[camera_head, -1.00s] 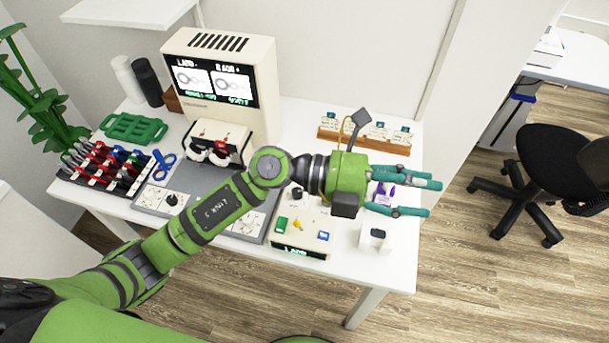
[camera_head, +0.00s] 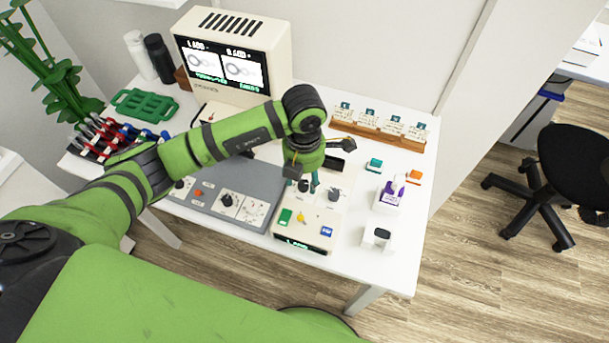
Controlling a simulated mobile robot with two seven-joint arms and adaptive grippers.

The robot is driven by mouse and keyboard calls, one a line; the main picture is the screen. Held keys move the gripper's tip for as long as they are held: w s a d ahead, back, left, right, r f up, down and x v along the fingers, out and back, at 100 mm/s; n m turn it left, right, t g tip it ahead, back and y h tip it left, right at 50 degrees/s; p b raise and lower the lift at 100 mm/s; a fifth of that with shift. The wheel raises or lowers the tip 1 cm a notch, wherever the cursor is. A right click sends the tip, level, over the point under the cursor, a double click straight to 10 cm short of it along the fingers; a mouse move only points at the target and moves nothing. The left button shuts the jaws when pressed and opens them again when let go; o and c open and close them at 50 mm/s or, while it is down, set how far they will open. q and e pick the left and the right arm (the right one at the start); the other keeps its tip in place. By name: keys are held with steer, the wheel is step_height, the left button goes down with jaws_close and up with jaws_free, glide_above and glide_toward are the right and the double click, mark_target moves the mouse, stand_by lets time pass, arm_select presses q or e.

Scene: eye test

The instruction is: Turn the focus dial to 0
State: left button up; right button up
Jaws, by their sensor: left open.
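A grey control panel (camera_head: 207,208) lies along the table's front and carries a black dial (camera_head: 228,200) and, farther left, another dark dial (camera_head: 180,184). A cream box (camera_head: 283,237) to its right has dark knobs (camera_head: 303,186) and (camera_head: 334,194) on top, with green, yellow and blue buttons. The labels are too small to read, so I cannot tell which is the focus dial. My left gripper (camera_head: 314,184) points down over the back of the cream box, beside the knobs. My right gripper is out of view.
A cream monitor unit (camera_head: 277,40) stands behind my arm. A wooden rack (camera_head: 372,135) with small cards stands at the back right. A white holder with purple bottles (camera_head: 388,197) and a white block with a dark top (camera_head: 377,238) are at right. The table's front right corner is clear.

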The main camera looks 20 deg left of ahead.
arm_select(q)
steer(key=shift+f, duration=1.05)
jaws_close()
steer(key=shift+n, duration=0.3)
steer(key=shift+w+n, duration=0.1)
steer(key=shift+n, duration=0.9)
steer(key=n+b, duration=0.1)
steer(key=n, duration=0.6)
steer(key=shift+r+b, duration=0.15)
steer(key=shift+b, duration=0.15)
steer(key=shift+n, duration=1.6)
steer(key=shift+w, duration=0.1)
